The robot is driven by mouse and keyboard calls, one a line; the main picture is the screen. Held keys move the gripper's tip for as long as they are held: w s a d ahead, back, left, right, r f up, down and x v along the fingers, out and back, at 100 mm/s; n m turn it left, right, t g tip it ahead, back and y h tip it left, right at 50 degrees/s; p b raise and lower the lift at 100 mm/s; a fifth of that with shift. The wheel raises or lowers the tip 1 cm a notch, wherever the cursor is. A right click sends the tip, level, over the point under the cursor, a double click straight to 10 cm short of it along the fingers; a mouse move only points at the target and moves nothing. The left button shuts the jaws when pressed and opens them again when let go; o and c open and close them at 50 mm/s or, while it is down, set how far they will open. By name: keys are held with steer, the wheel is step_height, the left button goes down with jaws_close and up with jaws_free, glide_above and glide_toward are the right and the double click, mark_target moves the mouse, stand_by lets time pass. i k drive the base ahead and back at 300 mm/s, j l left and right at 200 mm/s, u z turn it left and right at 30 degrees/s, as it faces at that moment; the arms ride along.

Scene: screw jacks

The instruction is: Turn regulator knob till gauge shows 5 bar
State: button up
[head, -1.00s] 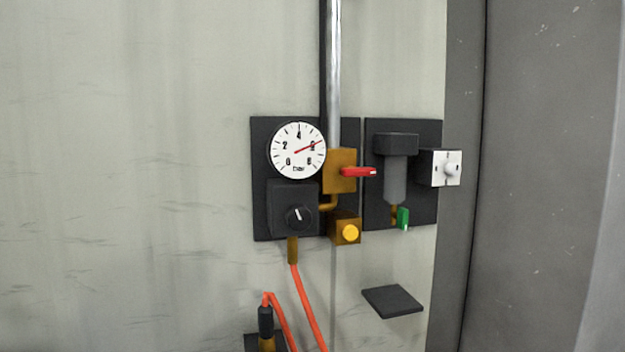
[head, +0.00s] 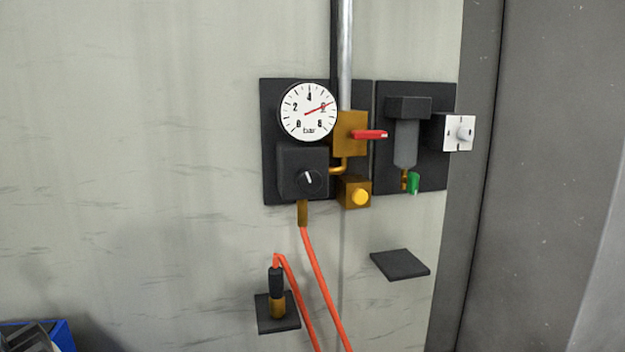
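The round white gauge (head: 307,112), marked in bar, is on a dark wall panel. Its red needle points up and right, over the 6 mark, so it reads about 6 bar. The black regulator knob (head: 309,179) with a white pointer line is on the dark block just below the gauge. The line points up and slightly left. My gripper is not in view, and nothing touches the knob.
A red lever (head: 370,134) and a yellow button (head: 360,197) are close right of the gauge and knob. An orange hose (head: 320,280) hangs below. A small dark shelf (head: 400,264) juts out at lower right. A blue-edged object (head: 62,335) shows at lower left.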

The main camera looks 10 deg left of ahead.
mark_target(309, 180)
steer(key=k+u, duration=0.2)
steer(key=u, duration=0.15)
steer(key=k+j+u, duration=0.2)
steer(key=u, duration=0.15)
